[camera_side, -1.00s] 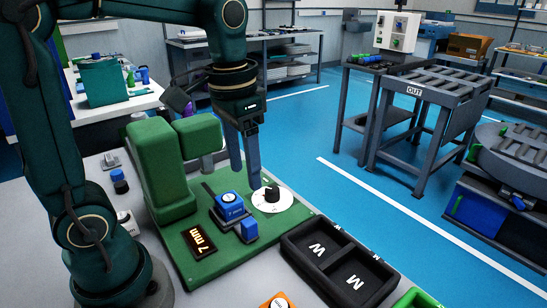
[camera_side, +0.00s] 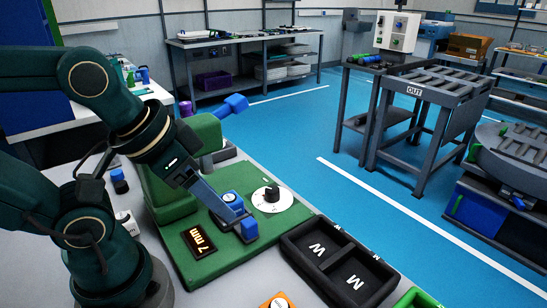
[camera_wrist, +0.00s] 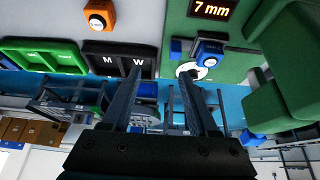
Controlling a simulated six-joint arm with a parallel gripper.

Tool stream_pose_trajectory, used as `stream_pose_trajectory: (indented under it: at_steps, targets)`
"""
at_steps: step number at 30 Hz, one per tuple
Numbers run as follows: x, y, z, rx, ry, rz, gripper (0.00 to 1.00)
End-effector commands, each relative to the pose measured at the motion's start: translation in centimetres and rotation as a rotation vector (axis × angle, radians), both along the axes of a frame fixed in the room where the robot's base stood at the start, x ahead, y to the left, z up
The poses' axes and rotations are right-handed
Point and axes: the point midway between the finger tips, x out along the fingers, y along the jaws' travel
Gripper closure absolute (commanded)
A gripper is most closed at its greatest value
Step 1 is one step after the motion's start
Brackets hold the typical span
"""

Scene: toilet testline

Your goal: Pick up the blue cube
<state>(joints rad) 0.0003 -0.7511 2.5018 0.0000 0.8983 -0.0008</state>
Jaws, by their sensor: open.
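The blue cube (camera_side: 249,230) sits on the green base plate, to the right of the display reading 7 mm. In the wrist view the blue cube (camera_wrist: 175,47) shows beyond the fingertips, nearer the right finger. My gripper (camera_side: 231,220) points down and right at a slant in the side view, its tips close to the left of the cube. In the wrist view my gripper (camera_wrist: 162,73) has its two fingers apart with nothing between them. I cannot tell the exact gap to the cube.
A blue dial device (camera_side: 229,197) stands just behind the cube, partly covered by the fingers. A white disc with a black knob (camera_side: 272,197) lies behind it. A black two-compartment tray marked W and M (camera_side: 325,245) is at right. Green padded blocks (camera_side: 165,195) stand at left.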

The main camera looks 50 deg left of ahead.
Motion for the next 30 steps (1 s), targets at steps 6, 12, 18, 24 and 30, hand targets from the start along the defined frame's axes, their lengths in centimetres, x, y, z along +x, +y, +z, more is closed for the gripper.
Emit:
stream_pose_trajectory:
  at_steps: [6,12,18,24,30]
  targets:
    - [0.0,0.0,0.0,0.0,0.001,0.0,0.21]
    - [0.0,0.0,0.0,0.0,0.001,-0.001,0.0]
    - [0.4,0.0,0.8,0.012,-0.009,-0.021,0.0]
    - [3.1,1.5,1.4,0.029,0.078,0.016,0.0]
    - [6.3,4.7,0.0,0.018,0.226,0.11,0.0]
